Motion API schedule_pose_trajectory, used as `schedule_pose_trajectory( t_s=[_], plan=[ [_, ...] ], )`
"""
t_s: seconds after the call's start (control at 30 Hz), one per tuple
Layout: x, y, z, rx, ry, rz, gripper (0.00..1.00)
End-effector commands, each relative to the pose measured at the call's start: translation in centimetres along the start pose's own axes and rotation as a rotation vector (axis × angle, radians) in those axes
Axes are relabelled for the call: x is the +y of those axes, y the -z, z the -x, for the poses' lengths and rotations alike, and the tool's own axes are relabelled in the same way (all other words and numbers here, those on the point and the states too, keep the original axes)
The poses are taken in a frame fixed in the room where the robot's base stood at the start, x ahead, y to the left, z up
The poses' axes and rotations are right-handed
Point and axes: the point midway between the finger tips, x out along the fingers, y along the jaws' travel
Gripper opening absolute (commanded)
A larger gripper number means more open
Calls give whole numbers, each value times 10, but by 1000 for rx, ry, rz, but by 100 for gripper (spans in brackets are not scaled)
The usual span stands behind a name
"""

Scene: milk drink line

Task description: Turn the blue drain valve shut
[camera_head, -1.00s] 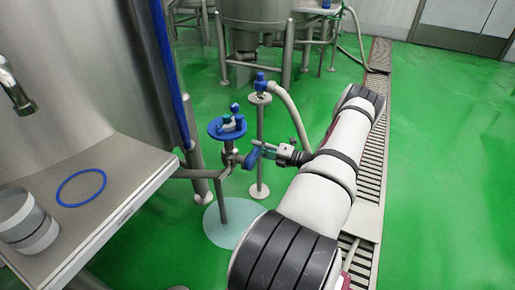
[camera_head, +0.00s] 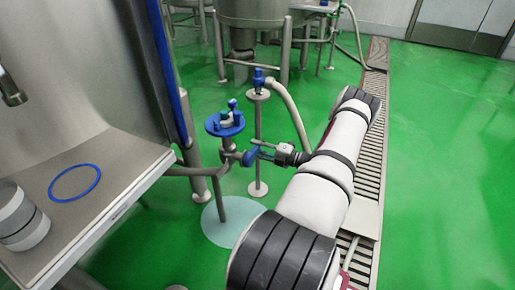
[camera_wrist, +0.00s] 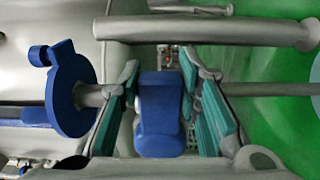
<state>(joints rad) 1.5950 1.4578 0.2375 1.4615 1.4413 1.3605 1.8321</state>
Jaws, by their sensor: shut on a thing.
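The blue drain valve handle (camera_head: 250,157) sits on a grey pipe fitting beside the tank, below a round blue plate (camera_head: 225,124). My gripper (camera_head: 258,150) reaches it from the right in the head view. In the wrist view, the blue handle (camera_wrist: 160,113) stands between the two teal-padded fingers of my gripper (camera_wrist: 161,108). The fingers are closed around it. The blue plate also shows at the left in the wrist view (camera_wrist: 70,90). The handle's join with the valve body is hard to make out.
A steel table (camera_head: 105,160) with a blue ring (camera_head: 75,183) and a grey-white cylinder (camera_head: 20,218) is at the left. A thin stand with a blue-topped hose fitting (camera_head: 259,84) stands just behind the valve. A floor drain grate (camera_head: 368,150) runs along the right; green floor beyond is clear.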

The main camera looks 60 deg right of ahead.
Motion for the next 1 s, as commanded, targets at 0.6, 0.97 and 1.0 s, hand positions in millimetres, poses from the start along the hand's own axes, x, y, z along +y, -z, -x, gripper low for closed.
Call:
schedule_pose_trajectory(
  t_s=[0.6,0.97,1.0],
  plan=[
    [-1,0,5,-3,2,-3,52],
    [-2,0,68,-5,3,-3,52],
    [-2,0,76,-5,4,-3,52]
  ],
)
